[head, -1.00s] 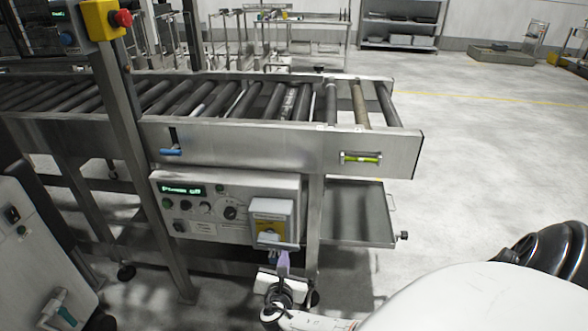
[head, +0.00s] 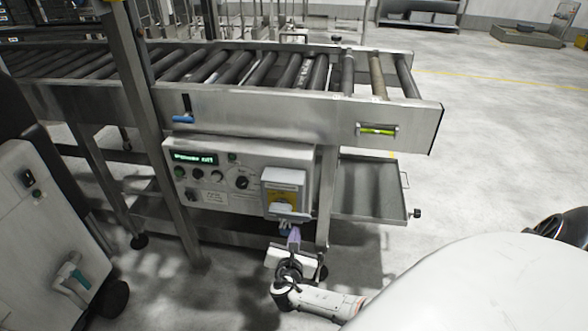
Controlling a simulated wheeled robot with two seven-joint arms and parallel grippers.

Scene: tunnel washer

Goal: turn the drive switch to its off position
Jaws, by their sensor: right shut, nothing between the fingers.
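The control panel (head: 225,170) hangs under the roller conveyor, with a small green display, several round buttons and a black rotary knob (head: 242,183). At its right end is a grey box (head: 284,177) with a yellow plate (head: 282,198) and a pale piece at its lower edge. The labels are too small to read, so I cannot tell which of these is the drive switch. My right gripper (head: 293,232) is shut and empty, pointing up just below the grey box. I cannot tell whether its purple fingertips touch the box. My left gripper is not in view.
The roller conveyor (head: 300,112) runs above the panel. A steel post (head: 150,140) stands left of it. A shallow tray (head: 372,190) juts out at the right. A grey cabinet (head: 45,215) stands at the left. The floor to the right is open.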

